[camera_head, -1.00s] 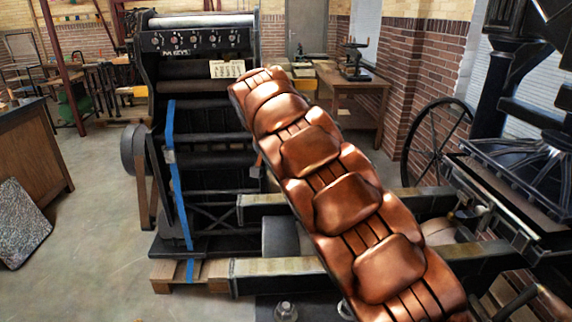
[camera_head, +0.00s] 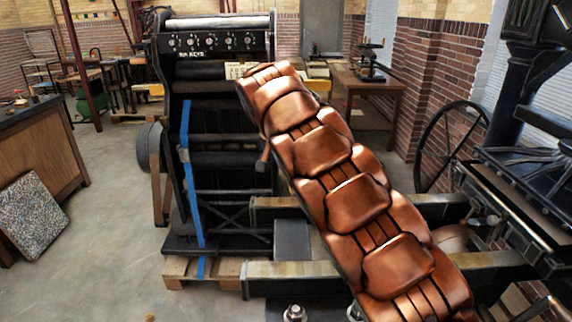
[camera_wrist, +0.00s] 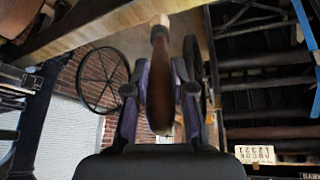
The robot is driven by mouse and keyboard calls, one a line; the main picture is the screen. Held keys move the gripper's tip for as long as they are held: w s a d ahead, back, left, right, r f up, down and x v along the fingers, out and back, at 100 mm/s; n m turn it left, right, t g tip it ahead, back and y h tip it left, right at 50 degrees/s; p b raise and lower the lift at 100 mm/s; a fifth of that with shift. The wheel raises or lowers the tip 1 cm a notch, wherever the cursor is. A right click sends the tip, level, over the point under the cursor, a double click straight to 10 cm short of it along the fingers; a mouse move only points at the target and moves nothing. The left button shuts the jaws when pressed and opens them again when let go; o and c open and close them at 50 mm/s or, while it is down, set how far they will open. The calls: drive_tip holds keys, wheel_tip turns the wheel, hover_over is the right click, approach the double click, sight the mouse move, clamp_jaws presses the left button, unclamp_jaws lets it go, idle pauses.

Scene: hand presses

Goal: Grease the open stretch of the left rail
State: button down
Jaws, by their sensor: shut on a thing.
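My gripper (camera_wrist: 160,92) shows in the wrist view, its two fingers shut on a brown wooden handle (camera_wrist: 159,85). The handle's far end carries a short pale tip (camera_wrist: 160,20), likely a brush. In that view the tip overlaps the edge of a long pale-topped beam (camera_wrist: 95,25); I cannot tell whether they touch. In the head view two pale-topped rails run across, a farther one (camera_head: 275,203) and a nearer one (camera_head: 285,270). I cannot tell for certain which is the left rail. My copper-coloured arm crosses both, hiding their middle stretches and my gripper.
A black press (camera_head: 215,110) with a blue strip (camera_head: 187,165) stands behind the rails on a wooden pallet (camera_head: 180,272). Another dark press (camera_head: 530,200) and a spoked wheel (camera_head: 450,145) are at the right. A wooden cabinet (camera_head: 45,150) stands left. The floor (camera_head: 120,240) between is clear.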

drive_tip(key=shift+r+p, duration=1.15)
drive_tip(key=shift+r, duration=0.9)
drive_tip(key=shift+r, duration=0.2)
drive_tip(key=shift+d, duration=0.1)
idle(0.3)
